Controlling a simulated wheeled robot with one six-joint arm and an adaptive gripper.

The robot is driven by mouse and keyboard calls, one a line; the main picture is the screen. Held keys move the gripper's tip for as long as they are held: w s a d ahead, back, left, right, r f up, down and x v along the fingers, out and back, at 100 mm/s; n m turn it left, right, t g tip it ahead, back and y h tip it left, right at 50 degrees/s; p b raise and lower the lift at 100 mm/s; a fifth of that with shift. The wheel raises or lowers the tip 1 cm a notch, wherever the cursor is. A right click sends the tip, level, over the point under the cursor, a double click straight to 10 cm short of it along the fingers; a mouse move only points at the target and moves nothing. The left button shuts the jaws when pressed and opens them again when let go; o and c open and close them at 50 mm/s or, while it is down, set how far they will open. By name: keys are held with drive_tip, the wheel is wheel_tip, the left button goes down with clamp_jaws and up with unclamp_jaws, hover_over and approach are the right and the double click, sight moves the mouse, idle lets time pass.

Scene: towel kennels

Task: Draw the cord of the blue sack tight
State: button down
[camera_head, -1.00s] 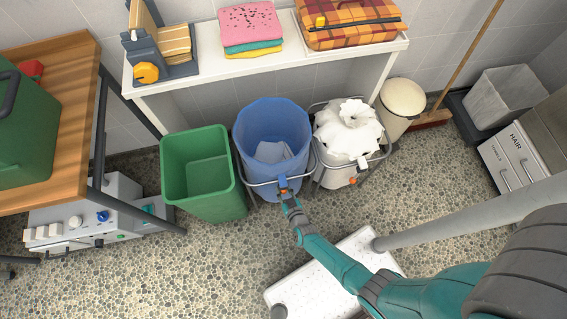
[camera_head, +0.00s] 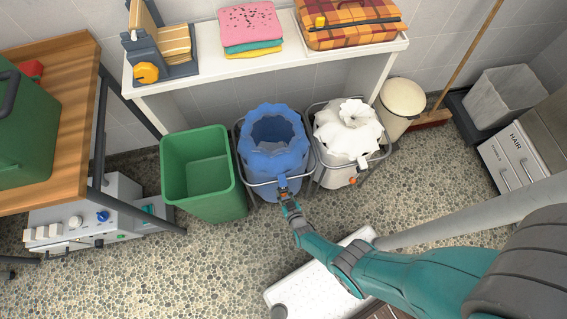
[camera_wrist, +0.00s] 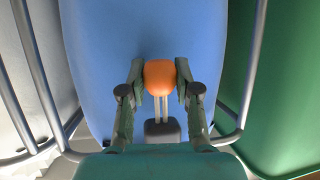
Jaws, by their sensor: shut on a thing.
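The blue sack (camera_head: 272,163) hangs in a metal frame between the green bin and the white sack. Its mouth is gathered into folds around a smaller, dark opening in the middle. In the wrist view the sack's blue side (camera_wrist: 150,30) fills the centre. My gripper (camera_head: 287,199) is at the front of the sack, low on its near side. In the wrist view my gripper (camera_wrist: 160,80) is shut on an orange toggle (camera_wrist: 160,73), with a finger on each side. Two pale cords (camera_wrist: 161,108) run from the toggle to a dark grey block (camera_wrist: 162,132).
A green bin (camera_head: 204,180) stands close on the left. A white sack (camera_head: 345,130), gathered at its top, stands close on the right in its own frame. A white shelf (camera_head: 290,57) is behind. A white platform (camera_head: 318,279) lies in front.

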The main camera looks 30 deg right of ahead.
drive_tip(key=shift+w+r, duration=0.1)
drive_tip(key=shift+w, duration=0.05)
drive_tip(key=c, duration=0.8)
unclamp_jaws()
drive_tip(key=shift+s, duration=0.3)
drive_tip(key=v, duration=1.1)
drive_tip(key=shift+s, duration=0.25)
drive_tip(key=shift+a+r, duration=0.1)
